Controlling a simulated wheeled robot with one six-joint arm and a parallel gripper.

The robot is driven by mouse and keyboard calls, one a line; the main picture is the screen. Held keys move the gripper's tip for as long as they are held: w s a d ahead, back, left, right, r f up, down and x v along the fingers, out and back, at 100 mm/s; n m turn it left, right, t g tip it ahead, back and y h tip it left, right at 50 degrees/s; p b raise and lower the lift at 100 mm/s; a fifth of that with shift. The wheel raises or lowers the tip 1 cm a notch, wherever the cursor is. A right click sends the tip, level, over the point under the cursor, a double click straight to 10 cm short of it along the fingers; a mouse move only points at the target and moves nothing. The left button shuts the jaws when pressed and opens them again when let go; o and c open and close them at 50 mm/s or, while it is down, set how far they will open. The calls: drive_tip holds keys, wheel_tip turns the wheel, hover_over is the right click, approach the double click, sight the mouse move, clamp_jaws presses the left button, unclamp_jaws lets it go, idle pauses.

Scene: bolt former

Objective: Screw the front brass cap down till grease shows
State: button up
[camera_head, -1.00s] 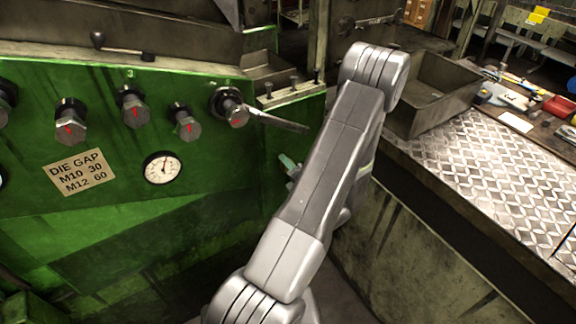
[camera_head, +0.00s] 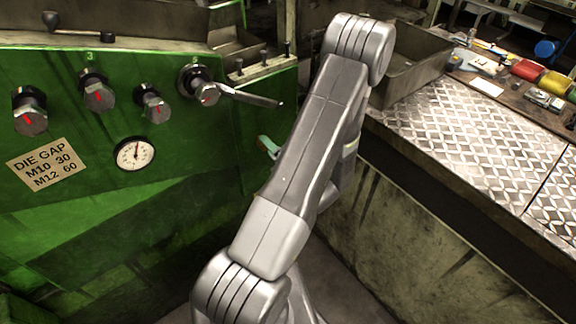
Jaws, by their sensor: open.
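I see no brass cap and no grease in the head view. My grey arm rises through the middle of the picture and blocks part of the green machine's (camera_head: 215,205) right side. My gripper does not show; the arm's far end bends down behind its own links. A small teal-green piece (camera_head: 268,146) sticks out just left of the arm, partly hidden, and I cannot tell what it belongs to.
The machine's face has several dark knobs with red marks (camera_head: 98,95), a lever (camera_head: 250,97), a round gauge (camera_head: 135,153) and a die gap label (camera_head: 44,164). Right of my arm are a metal bin (camera_head: 412,80) and a tread-plate bench top (camera_head: 470,130) with clutter behind.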

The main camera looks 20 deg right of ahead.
drive_tip(key=b+v, duration=0.1)
drive_tip(key=v, duration=0.9)
drive_tip(key=shift+s, duration=0.35)
drive_tip(key=shift+d, duration=0.15)
